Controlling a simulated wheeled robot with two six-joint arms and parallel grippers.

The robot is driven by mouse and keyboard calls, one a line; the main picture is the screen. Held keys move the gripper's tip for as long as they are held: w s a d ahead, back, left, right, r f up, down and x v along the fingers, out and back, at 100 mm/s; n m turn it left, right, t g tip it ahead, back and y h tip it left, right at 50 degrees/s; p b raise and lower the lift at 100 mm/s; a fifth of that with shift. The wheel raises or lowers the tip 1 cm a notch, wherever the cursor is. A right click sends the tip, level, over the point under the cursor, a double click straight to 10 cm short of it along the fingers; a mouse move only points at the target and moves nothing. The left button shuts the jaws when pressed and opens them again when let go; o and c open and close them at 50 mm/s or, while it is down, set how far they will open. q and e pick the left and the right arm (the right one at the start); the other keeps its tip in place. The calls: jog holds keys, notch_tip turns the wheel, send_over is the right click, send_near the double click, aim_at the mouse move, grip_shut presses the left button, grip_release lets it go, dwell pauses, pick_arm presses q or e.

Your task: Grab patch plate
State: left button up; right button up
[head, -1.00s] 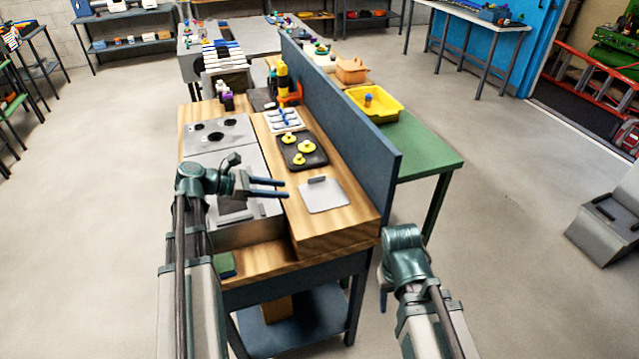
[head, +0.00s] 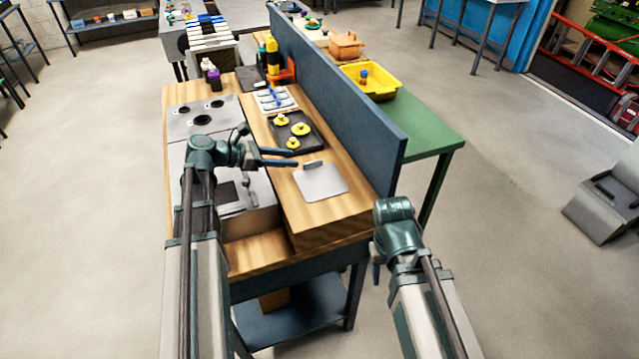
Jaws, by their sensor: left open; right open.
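The patch plate (head: 321,183) is a flat light-grey square with a dark upright handle at its back edge. It lies on the raised wooden shelf of the workbench, near the front end. My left gripper (head: 295,158) is open and empty. In the picture its fingers point right and end just behind and left of the plate's handle, apparently above the shelf; I cannot tell the height. My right gripper (head: 376,275) hangs to the right of the bench's front end, pointing down and mostly hidden behind its own wrist.
A dark tray (head: 280,141) with yellow knobbed pieces and a white tray (head: 268,101) lie behind the plate. A blue-grey panel (head: 340,110) stands along the shelf's right side. A grey metal duct box (head: 250,212) sits left of the shelf.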

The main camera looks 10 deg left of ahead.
aim_at(298, 171)
pick_arm(q)
jog(key=shift+x, duration=1.25)
jog(key=shift+w+d+f+b, duration=0.25)
jog(key=shift+d+f+b, duration=0.2)
jog(key=shift+b, duration=0.15)
jog(key=b+x, duration=0.1)
jog(key=x, duration=0.3)
jog(key=shift+b, duration=0.3)
jog(key=shift+s+r, duration=0.1)
jog(key=shift+r, duration=0.05)
grip_shut()
